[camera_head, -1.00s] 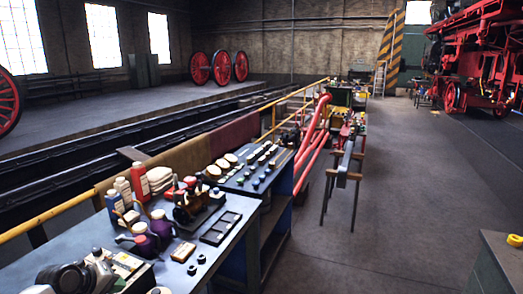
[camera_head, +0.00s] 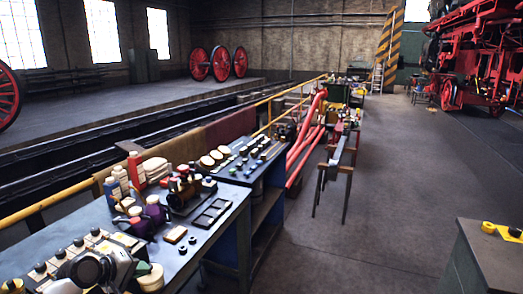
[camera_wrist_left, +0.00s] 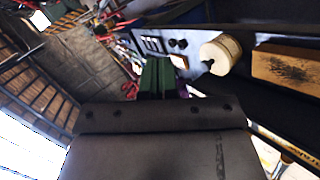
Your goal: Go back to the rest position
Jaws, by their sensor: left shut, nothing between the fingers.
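My left gripper (camera_wrist_left: 158,62) shows in the left wrist view as two dark green fingers pressed together, with nothing between them. In the head view my left arm (camera_head: 98,264) is at the bottom left, over the near end of the workbench (camera_head: 215,240); its fingertips are hard to make out there. A cream round pot (camera_head: 151,278) is close to the arm. The left wrist view shows a cream cylinder (camera_wrist_left: 220,52) and a wooden block (camera_wrist_left: 288,66) to the right of the fingers. My right gripper is not in view.
Purple cans (camera_head: 156,212), bottles (camera_head: 136,168) and a dark tray (camera_head: 211,212) crowd the bench ahead of the arm. A yellow rail (camera_head: 66,196) runs along its left. A grey cabinet (camera_head: 488,250) stands at right. The floor (camera_head: 375,210) between is clear.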

